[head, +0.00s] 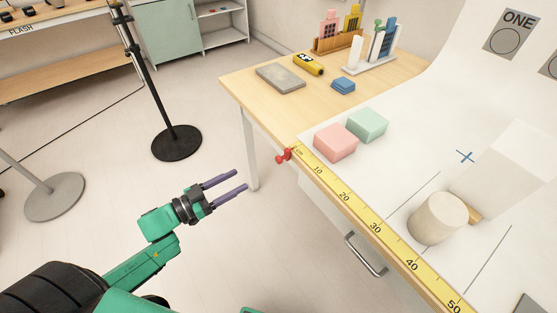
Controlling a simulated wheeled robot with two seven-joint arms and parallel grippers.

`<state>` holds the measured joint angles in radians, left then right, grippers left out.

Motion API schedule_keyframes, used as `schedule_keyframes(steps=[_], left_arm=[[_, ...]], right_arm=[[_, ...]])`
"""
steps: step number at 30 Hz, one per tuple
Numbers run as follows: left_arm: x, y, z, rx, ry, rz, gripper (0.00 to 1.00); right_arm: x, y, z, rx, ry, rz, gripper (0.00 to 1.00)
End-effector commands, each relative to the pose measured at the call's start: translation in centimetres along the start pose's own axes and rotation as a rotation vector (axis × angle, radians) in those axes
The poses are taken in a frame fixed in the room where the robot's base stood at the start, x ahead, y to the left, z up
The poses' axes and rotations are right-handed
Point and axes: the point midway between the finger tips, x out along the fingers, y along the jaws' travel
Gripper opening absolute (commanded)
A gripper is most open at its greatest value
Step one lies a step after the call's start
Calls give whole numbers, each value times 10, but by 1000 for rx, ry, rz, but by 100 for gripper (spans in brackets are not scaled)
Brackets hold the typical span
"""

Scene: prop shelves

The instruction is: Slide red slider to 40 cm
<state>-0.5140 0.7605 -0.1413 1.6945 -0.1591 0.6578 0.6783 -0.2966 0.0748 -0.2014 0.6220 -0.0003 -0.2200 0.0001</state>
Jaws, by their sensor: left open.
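The red slider (284,155) sits at the zero end of a yellow ruler (353,213) that runs along the table's near edge. The ruler's numbers rise from 10 towards the lower right, and the 40 mark (411,265) shows clear, with 50 beyond it. My left gripper (241,179) is open and empty, with purple fingers. It is in the air off the table's edge, to the left of the slider and a little lower in the picture, apart from it. My right gripper is not in view.
Pink (335,141) and green (367,124) blocks stand beside the ruler's zero end. A cream cylinder (437,217) stands near the 40 mark. A drawer handle (366,255) juts out below the edge. A black stand (176,142) is on the floor behind; floor around my gripper is free.

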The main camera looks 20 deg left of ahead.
Motion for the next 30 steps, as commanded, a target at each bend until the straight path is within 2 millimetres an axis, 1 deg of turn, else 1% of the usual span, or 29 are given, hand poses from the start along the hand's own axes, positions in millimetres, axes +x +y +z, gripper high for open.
schedule_keyframes(steps=[1, 5, 10, 15, 18, 22, 29, 30], left_arm=[[4, 6, -6, -2, 15, 23, 60], [23, 6, -10, -2, 24, 26, 60], [67, 6, -12, 0, 25, 24, 60], [112, 7, -12, 0, 23, 21, 60], [132, 7, -11, -2, 21, 21, 60], [145, 8, -11, -1, 19, 22, 60], [147, 8, -11, -1, 17, 21, 60], [147, 8, -11, -1, 17, 21, 56]], right_arm=[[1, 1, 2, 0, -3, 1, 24], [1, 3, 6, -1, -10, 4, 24], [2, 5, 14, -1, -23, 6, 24], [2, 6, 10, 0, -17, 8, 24], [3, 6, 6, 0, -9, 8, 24], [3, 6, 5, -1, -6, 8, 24], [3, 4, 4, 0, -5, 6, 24], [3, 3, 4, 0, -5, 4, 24]])
